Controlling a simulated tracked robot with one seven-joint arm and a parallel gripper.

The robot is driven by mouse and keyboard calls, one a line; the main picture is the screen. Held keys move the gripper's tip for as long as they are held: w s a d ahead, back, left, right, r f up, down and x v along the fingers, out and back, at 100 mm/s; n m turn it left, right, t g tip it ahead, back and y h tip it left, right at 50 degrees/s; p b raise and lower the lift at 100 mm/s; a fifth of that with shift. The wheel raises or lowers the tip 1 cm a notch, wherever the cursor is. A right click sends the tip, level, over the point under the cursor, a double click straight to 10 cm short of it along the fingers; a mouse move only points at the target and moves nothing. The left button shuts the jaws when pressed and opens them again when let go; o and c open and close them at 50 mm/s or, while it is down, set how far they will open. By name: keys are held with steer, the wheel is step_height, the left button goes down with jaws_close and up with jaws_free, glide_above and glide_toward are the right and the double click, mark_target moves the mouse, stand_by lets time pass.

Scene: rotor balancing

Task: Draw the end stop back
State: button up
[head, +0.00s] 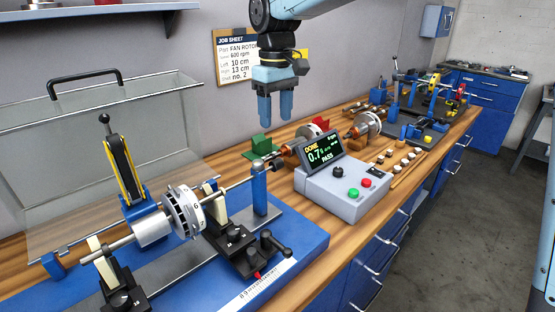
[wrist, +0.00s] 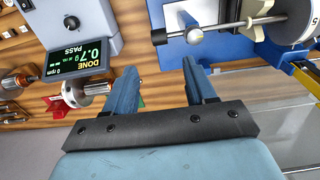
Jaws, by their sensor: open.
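The end stop (head: 259,194) is a blue upright post with a pale rounded tip at its top, standing at the right end of the balancing machine (head: 310,238). The rotor (head: 183,212) has a white numbered disc and lies across two supports. My gripper (head: 275,122) is open and empty, pointing down above and behind the end stop. In the wrist view its two fingers (wrist: 160,72) are apart with nothing between them.
A control box (head: 345,190) stands right of the end stop; its screen reads DONE, 0.7, PASS. A clear guard (head: 110,150) stands open behind the rotor. A yellow-and-black arm (head: 122,172) rises beside it.

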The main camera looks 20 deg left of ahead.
mark_target(276, 160)
step_height(276, 160, down, 13)
steer(key=shift+r, duration=0.2)
stand_by(0.4)
jaws_close()
stand_by(0.3)
